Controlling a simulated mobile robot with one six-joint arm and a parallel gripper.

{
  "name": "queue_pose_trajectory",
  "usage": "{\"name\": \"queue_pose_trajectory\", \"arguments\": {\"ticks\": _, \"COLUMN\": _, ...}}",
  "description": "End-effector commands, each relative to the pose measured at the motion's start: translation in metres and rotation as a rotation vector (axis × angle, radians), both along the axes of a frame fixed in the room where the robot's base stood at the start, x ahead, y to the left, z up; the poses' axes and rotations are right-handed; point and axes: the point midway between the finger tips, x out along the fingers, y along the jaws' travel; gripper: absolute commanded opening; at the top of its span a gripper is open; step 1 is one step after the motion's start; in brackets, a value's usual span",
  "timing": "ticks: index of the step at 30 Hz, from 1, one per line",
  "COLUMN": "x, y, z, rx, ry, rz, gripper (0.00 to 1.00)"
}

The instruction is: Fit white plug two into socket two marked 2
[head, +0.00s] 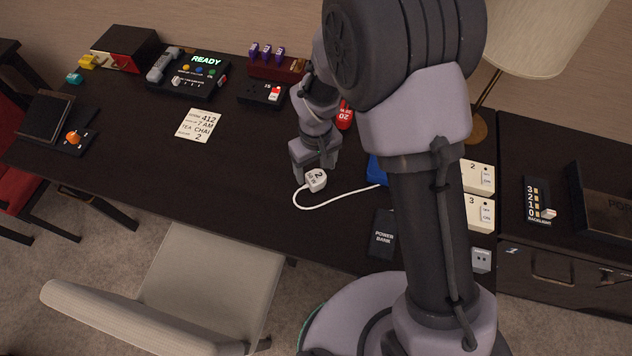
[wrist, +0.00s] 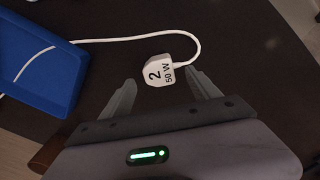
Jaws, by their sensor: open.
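White plug two (head: 316,179), marked "2" and "50 W", lies on the dark desk near its front edge with a white cord. It also shows in the wrist view (wrist: 158,71), just beyond and between my open fingertips. My gripper (head: 311,172) is open and empty, low over the desk beside the plug; its fingers also show in the wrist view (wrist: 161,88). The socket block marked 2 (head: 477,177) is at the right, with a switch on it; my arm hides its left part. The block marked 3 (head: 479,213) is in front of it.
A blue box (wrist: 45,78) lies by the cord, mostly behind my arm in the head view. A power bank (head: 384,238) lies at the front edge. A white card (head: 198,125) lies left of my gripper. A chair (head: 205,285) stands in front. The desk between card and plug is clear.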

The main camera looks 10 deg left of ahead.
Motion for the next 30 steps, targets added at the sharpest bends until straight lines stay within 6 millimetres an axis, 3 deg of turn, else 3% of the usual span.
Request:
{"name": "queue_pose_trajectory", "arguments": {"ticks": 1, "x": -0.002, "y": -0.002, "z": -0.015, "rx": -0.001, "ry": 0.003, "rz": -0.001, "gripper": 0.71}}
{"name": "queue_pose_trajectory", "arguments": {"ticks": 4, "x": -0.003, "y": -0.003, "z": -0.036, "rx": -0.002, "ry": 0.004, "rz": -0.002, "gripper": 0.71}}
{"name": "queue_pose_trajectory", "arguments": {"ticks": 11, "x": -0.002, "y": -0.003, "z": -0.039, "rx": -0.001, "ry": 0.001, "rz": -0.001, "gripper": 0.71}}
{"name": "queue_pose_trajectory", "arguments": {"ticks": 22, "x": -0.002, "y": -0.003, "z": -0.039, "rx": -0.001, "ry": 0.001, "rz": -0.001, "gripper": 0.02}}
{"name": "queue_pose_trajectory", "arguments": {"ticks": 30, "x": -0.002, "y": -0.002, "z": -0.035, "rx": -0.001, "ry": 0.001, "rz": -0.001, "gripper": 0.0}}
